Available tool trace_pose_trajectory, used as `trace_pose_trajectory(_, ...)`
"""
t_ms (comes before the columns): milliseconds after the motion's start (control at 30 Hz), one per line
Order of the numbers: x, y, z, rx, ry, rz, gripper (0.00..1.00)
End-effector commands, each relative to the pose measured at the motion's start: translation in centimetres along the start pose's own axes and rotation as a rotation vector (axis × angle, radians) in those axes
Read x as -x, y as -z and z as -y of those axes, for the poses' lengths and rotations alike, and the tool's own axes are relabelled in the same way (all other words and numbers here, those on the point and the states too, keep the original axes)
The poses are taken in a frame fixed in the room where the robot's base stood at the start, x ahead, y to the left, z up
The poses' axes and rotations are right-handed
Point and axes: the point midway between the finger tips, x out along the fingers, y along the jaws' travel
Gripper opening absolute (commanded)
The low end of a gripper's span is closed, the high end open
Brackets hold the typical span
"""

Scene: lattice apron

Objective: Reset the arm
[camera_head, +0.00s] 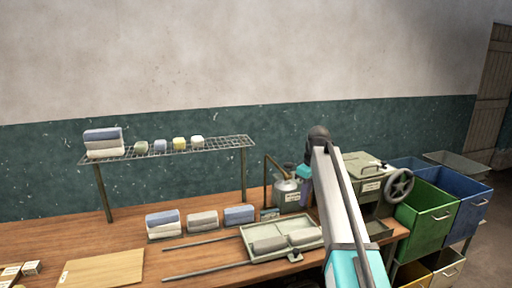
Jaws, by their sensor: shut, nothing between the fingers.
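My own arm (343,205) rises from the bottom edge right of centre to a dark rounded joint (318,134) in front of the teal wall band. A teal part (303,172) shows just left of the arm below that joint, probably another part of my arm. My gripper's fingers cannot be made out; they are hidden behind the arm or out of the picture.
A wooden bench (210,262) carries a wire rack (215,145) with folded cloths and small blocks. Below stand more cloth stacks (163,223), a shallow tray (252,233), a metal can (287,194) and a machine with a handwheel (398,186). Green (424,215) and blue bins (466,196) stand right.

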Motion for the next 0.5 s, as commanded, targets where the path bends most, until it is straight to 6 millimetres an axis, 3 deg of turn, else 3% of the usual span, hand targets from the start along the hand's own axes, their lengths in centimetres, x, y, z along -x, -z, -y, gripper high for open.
trace_pose_trajectory(267,-4.5,-0.3,0.3,0.000,0.036,0.030,0.00)
trace_pose_trajectory(500,-10.9,-1.8,1.3,-0.004,0.088,0.074,0.00)
